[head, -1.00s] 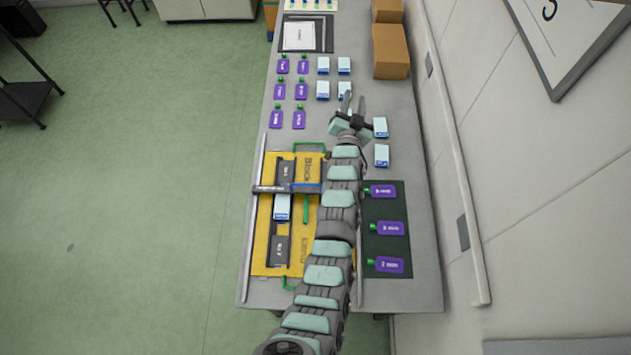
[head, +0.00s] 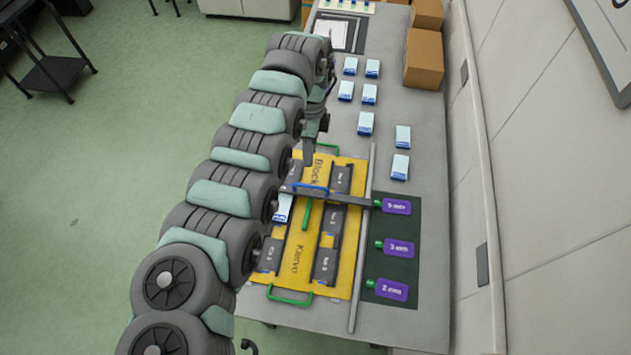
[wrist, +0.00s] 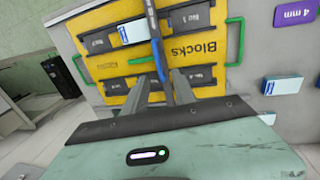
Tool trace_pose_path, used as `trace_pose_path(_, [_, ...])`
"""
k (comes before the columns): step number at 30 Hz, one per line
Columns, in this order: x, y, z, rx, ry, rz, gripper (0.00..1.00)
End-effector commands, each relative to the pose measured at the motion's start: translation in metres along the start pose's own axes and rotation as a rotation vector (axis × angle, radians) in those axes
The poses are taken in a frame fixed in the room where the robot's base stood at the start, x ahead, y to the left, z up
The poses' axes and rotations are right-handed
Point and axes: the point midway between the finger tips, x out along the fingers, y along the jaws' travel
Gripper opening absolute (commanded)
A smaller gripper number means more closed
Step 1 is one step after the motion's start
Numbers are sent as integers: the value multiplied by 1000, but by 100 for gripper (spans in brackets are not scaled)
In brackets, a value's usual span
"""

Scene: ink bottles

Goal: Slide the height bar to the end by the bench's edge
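The height bar (head: 335,198) is a dark grey bar lying across the yellow board (head: 303,292), with a blue handle (head: 309,187) on it. It stands between the word "Block" and the middle of the board. In the wrist view the bar with its blue strip (wrist: 154,30) runs down toward my gripper (wrist: 161,75). My gripper's two fingers are apart, one on each side of the bar. In the head view my gripper (head: 309,160) is low at the bar's left part, largely hidden by my arm. Contact with the bar cannot be told.
A white-blue box (head: 283,208) lies in a slot on the board, just near the bar. Green handles (head: 290,296) stick out at the board's ends. Several white-blue boxes (head: 365,123) stand further back.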

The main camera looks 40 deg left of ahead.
Motion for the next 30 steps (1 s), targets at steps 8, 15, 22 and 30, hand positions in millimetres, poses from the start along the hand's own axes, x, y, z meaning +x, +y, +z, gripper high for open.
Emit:
trace_pose_path(8, [29,7,3,5,-3,21,33])
trace_pose_path(15, [76,7,3,4,-4,19,33])
trace_pose_path(22, [103,6,2,5,-3,16,33])
trace_pose_path(30, [107,6,3,4,-4,14,33])
